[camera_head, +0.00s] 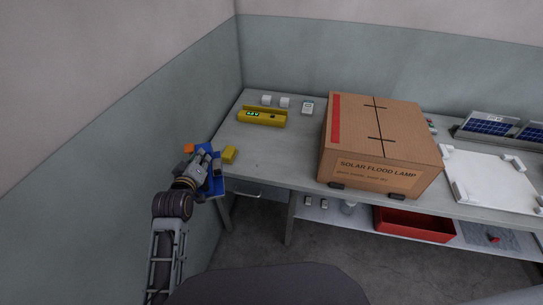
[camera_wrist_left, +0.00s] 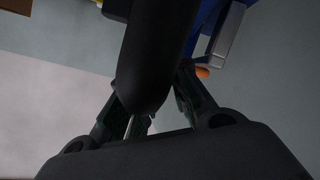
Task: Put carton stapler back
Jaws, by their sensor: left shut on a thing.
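The carton stapler (camera_head: 213,183) appears as a blue body at the left front corner of the table. In the left wrist view its dark handle (camera_wrist_left: 157,45) runs between the fingers, with blue and metal parts and an orange tip beyond. My left gripper (camera_head: 203,166) is shut on the handle. The gripper and wrist hide part of the stapler in the head view. I cannot tell whether the stapler touches the table. My right gripper is not in view.
A yellow block (camera_head: 229,155) sits close beside the stapler. A yellow device (camera_head: 262,116) and small white items stand behind. A large carton (camera_head: 375,145) blocks the table's middle. A red bin (camera_head: 414,225) is on the lower shelf. Clear tabletop lies left of the carton.

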